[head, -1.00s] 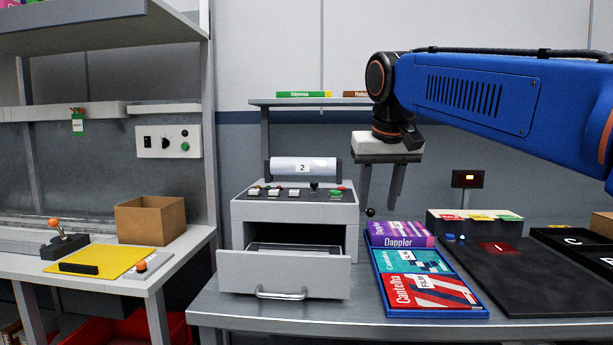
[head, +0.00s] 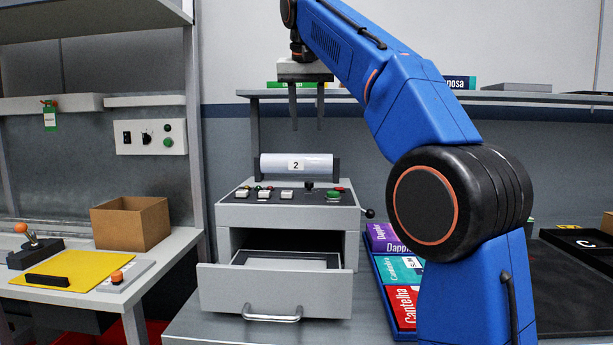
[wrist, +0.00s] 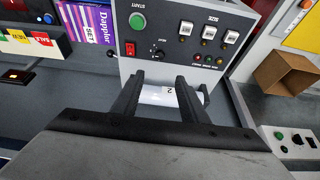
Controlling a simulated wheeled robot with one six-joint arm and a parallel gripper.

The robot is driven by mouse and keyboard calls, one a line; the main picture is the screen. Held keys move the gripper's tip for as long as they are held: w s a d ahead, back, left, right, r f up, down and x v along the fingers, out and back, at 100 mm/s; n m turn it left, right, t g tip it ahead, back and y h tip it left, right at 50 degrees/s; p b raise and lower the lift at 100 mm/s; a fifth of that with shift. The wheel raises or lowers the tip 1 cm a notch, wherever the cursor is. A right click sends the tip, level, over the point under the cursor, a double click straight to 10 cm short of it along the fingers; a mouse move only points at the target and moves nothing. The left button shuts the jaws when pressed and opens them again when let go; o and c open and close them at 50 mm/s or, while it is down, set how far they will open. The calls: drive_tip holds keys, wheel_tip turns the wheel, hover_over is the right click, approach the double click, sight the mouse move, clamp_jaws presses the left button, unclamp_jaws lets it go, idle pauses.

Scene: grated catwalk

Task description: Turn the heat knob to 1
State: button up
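A grey machine (head: 230,214) with a sloped dark control panel stands on the metal bench. A small black knob (head: 309,185) sits on its panel, left of the green button (head: 334,196). In the wrist view the panel appears inverted, with the knob (wrist: 160,53) between a red switch (wrist: 130,49) and small indicator lights. The knob's number marks are too small to read. My gripper (head: 307,127) is above and behind the panel, pointing down, fingers apart and empty. In the wrist view my gripper (wrist: 160,77) has its fingertips near the panel edge, apart from the knob.
A roll (head: 296,167) marked 2 lies behind the panel. The drawer (head: 275,291) is pulled out at the front. A black-ball lever (head: 369,213) sticks out right. A wall panel (head: 151,137) and cardboard box (head: 131,223) are left. Boxes lie in a blue tray (head: 387,296).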

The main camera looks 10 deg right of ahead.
sight(309, 182)
drive_tip(key=x, duration=1.7)
clamp_jaws()
